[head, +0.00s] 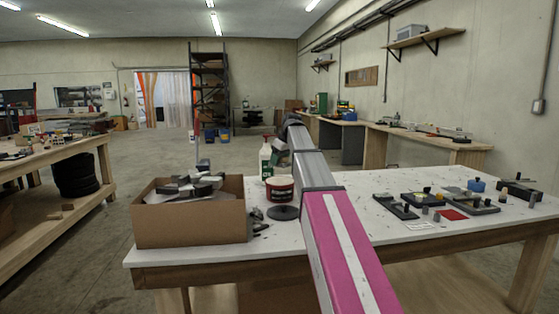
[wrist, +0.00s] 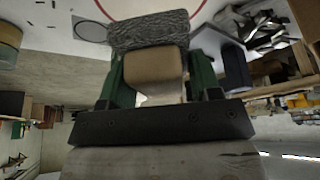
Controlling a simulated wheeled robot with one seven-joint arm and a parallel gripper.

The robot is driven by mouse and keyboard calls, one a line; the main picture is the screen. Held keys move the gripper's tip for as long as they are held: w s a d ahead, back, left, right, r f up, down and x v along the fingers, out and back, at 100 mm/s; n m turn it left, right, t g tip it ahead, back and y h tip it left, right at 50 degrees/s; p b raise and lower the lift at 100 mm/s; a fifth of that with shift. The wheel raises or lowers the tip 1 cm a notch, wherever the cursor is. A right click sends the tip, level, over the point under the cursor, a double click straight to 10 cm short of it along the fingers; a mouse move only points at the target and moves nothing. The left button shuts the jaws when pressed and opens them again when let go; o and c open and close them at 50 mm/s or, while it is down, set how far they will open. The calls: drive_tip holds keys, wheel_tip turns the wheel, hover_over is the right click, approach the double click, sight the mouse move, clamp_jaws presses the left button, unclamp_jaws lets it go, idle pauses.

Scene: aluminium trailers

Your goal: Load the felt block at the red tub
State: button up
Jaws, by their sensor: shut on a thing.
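My gripper (wrist: 160,70) shows in the wrist view with green fingers either side of a block. The felt block (wrist: 152,32) has a grey, mottled face and a tan body (wrist: 155,66), and the fingers are shut on the tan part. The red tub (head: 280,190) stands on the white table in the head view, with a red rim and a dark label band. Its curved red rim (wrist: 108,9) appears at the top of the wrist view, beyond the block. A gap between block and tub cannot be judged. My arm hides the gripper's grip in the head view.
A dark round disc (head: 283,212) lies in front of the tub. A cardboard box (head: 190,222) of metal offcuts stands to the left, and a white-green bottle (head: 265,158) behind. Small trays and tools (head: 425,199) lie on the right of the white table (head: 350,238).

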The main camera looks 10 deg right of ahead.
sight(278, 180)
drive_tip(key=shift+d+f, duration=0.1)
drive_tip(key=shift+f, duration=2.9)
drive_tip(key=shift+f, duration=0.55)
drive_tip(key=shift+r, duration=3.55)
